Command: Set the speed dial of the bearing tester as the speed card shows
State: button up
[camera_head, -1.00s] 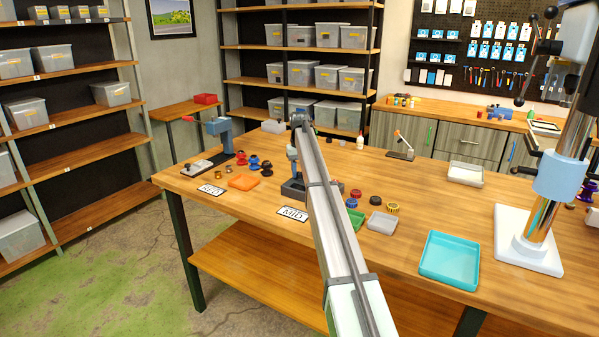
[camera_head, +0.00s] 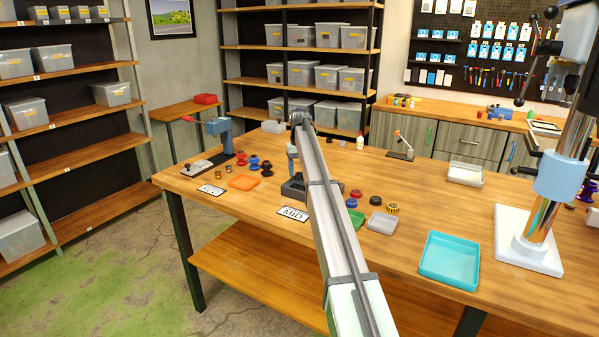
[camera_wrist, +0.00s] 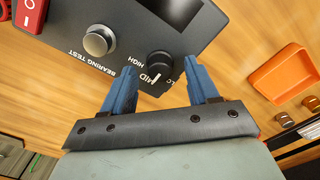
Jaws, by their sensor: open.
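The bearing tester (camera_wrist: 135,30) is a dark box at the top of the wrist view, lettered "BEARING TEST". Its black speed dial (camera_wrist: 159,64) has HIGH, MID and a partly hidden third label around it. A white mark shows at the dial's lower edge by MID; its exact aim is hard to tell. My gripper (camera_wrist: 158,70) is open, its blue fingers either side of the dial, with no clear contact. In the head view my arm partly hides the tester (camera_head: 292,188). A white card (camera_head: 293,214) reading "MID" lies in front of it.
The tester also carries a silver knob (camera_wrist: 98,40) and a red switch (camera_wrist: 30,14). An orange tray (camera_head: 243,182) and another white card (camera_head: 211,190) lie left of it. A grey tray (camera_head: 381,222) and a teal tray (camera_head: 450,260) are to the right.

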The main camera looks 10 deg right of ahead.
aim_at(299, 173)
notch_tip(299, 173, up, 13)
dwell(0.4)
